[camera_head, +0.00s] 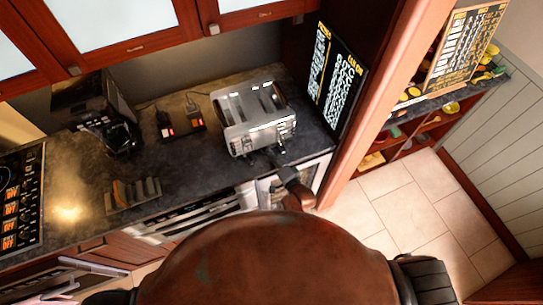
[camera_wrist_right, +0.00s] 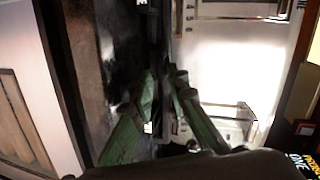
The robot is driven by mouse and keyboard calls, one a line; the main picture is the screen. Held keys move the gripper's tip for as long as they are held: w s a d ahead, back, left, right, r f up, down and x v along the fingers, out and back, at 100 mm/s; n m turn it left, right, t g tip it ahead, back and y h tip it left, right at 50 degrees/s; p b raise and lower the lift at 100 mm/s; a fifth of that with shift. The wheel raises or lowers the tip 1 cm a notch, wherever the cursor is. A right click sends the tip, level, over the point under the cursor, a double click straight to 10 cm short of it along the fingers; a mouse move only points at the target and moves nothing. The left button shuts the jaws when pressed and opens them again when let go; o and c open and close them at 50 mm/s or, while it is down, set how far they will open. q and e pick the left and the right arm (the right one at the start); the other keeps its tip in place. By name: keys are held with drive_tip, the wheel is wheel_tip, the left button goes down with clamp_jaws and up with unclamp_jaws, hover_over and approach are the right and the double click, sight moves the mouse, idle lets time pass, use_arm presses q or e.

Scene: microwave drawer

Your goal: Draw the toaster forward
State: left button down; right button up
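The toaster (camera_head: 253,115) is silver with long slots on top. It stands on the dark counter near its right end, with its front towards the counter's front edge. My right gripper (camera_head: 268,157) is low at the toaster's front, over the counter edge. In the right wrist view, the gripper's two green fingers (camera_wrist_right: 161,88) reach forward with their tips close together, beside the bright metal of the toaster (camera_wrist_right: 215,110). A narrow dark gap shows between the tips. Whether they touch or hold any part of the toaster is unclear. My left gripper is not in view.
The dark counter (camera_head: 185,160) also bears a black coffee machine (camera_head: 112,120), a small dark item with red lights (camera_head: 182,128) and a rack (camera_head: 133,194). A black menu board (camera_head: 337,78) stands close right of the toaster. Cabinets hang above.

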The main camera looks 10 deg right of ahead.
drive_tip(key=v, duration=1.2)
drive_tip(key=shift+f, duration=0.2)
drive_tip(key=s+d+f+n+g+h+b, duration=0.1)
drive_tip(key=s+d+f+n+g+b, duration=0.2)
drive_tip(key=f, duration=0.9)
drive_tip(key=s+d+f+n+g+h+b, duration=0.15)
drive_tip(key=s+d+f, duration=0.35)
drive_tip(key=f, duration=0.7)
drive_tip(key=s+d+f+n+g+h+b, duration=0.1)
drive_tip(key=s+d+f+g+b, duration=0.3)
drive_tip(key=f, duration=0.8)
drive_tip(key=s+d+f+n+g+h+b, duration=0.1)
drive_tip(key=s+d+f, duration=0.4)
drive_tip(key=s+f, duration=0.7)
drive_tip(key=s+d+f+n+g+h+b, duration=0.1)
drive_tip(key=s+d+f+n+g+b, duration=0.2)
drive_tip(key=s+f, duration=1)
drive_tip(key=s+d+n+b, duration=0.2)
drive_tip(key=s+d+n, duration=0.1)
drive_tip(key=s, duration=0.4)
drive_tip(key=shift+s+f+g, duration=0.25)
drive_tip(key=shift+s+g, duration=0.1)
drive_tip(key=shift+w+h, duration=0.1)
drive_tip(key=shift+h, duration=0.15)
